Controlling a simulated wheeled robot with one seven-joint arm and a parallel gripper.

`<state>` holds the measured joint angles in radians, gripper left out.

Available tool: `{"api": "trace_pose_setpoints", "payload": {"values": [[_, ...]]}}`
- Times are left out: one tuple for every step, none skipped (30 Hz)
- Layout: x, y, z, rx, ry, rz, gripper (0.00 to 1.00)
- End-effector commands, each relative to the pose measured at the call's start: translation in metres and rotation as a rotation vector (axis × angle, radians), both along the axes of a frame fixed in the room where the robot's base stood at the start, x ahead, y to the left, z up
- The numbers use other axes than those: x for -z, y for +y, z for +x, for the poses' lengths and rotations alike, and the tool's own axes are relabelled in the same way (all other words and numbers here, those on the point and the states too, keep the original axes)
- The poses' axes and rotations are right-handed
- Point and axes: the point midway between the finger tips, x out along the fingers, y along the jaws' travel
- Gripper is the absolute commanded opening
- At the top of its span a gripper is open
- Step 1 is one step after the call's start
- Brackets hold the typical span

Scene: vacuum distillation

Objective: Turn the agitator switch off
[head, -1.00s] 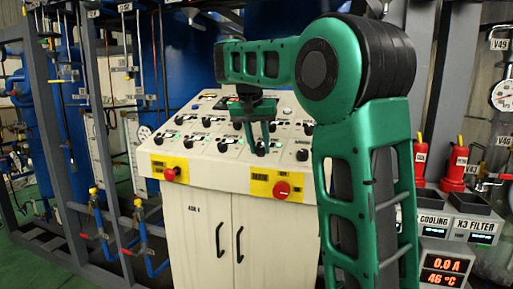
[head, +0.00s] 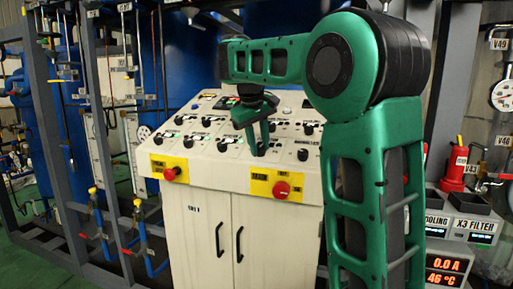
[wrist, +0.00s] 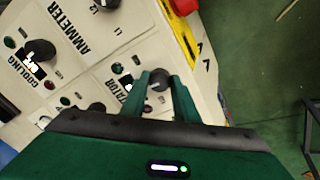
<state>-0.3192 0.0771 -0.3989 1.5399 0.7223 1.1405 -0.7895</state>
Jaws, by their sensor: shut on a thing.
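The agitator switch (wrist: 158,80) is a dark round knob on the sloped white control panel (head: 224,150). In the wrist view it sits between the two green fingers of my gripper (wrist: 162,82), beside the partly covered label ending in "TATOR". My gripper is shut on this knob. In the head view my gripper (head: 261,150) reaches down to the panel's lower row, near its right front part, and its hand is tilted.
Other knobs surround the grip, including the cooling knob (wrist: 40,50) and a black knob (head: 302,154) to the right. Two red emergency buttons on yellow plates (head: 281,189) (head: 169,174) are on the front edge. Gauges and red bottles (head: 454,170) stand at right.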

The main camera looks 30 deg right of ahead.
Motion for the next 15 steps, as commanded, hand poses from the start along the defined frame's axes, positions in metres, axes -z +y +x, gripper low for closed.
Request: {"api": "trace_pose_setpoints", "payload": {"values": [[-0.0015, 0.0001, 0.0012, -0.019, 0.000, -0.006, 0.05], [-0.0015, 0.0002, 0.0011, -0.026, 0.003, -0.008, 0.05], [-0.0016, 0.0001, 0.0012, -0.037, 0.006, -0.010, 0.05], [-0.0016, 0.0000, 0.0011, -0.043, 0.008, -0.012, 0.05], [-0.0016, 0.0000, 0.0011, -0.049, 0.010, -0.013, 0.05], [-0.0017, -0.0001, 0.0011, -0.055, 0.011, -0.015, 0.05], [-0.0017, -0.0002, 0.0011, -0.058, 0.012, -0.016, 0.05], [-0.0017, -0.0002, 0.0011, -0.061, 0.013, -0.017, 0.05], [-0.0017, -0.0003, 0.0011, -0.065, 0.014, -0.018, 0.05], [-0.0017, -0.0003, 0.0011, -0.066, 0.015, -0.018, 0.05], [-0.0017, -0.0004, 0.0011, -0.067, 0.015, -0.018, 0.05], [-0.0017, -0.0004, 0.0011, -0.068, 0.015, -0.020, 0.05], [-0.0018, -0.0005, 0.0011, -0.068, 0.015, -0.020, 0.05], [-0.0018, -0.0005, 0.0011, -0.069, 0.015, -0.020, 0.05], [-0.0018, -0.0006, 0.0011, -0.068, 0.015, -0.020, 0.05]]}}
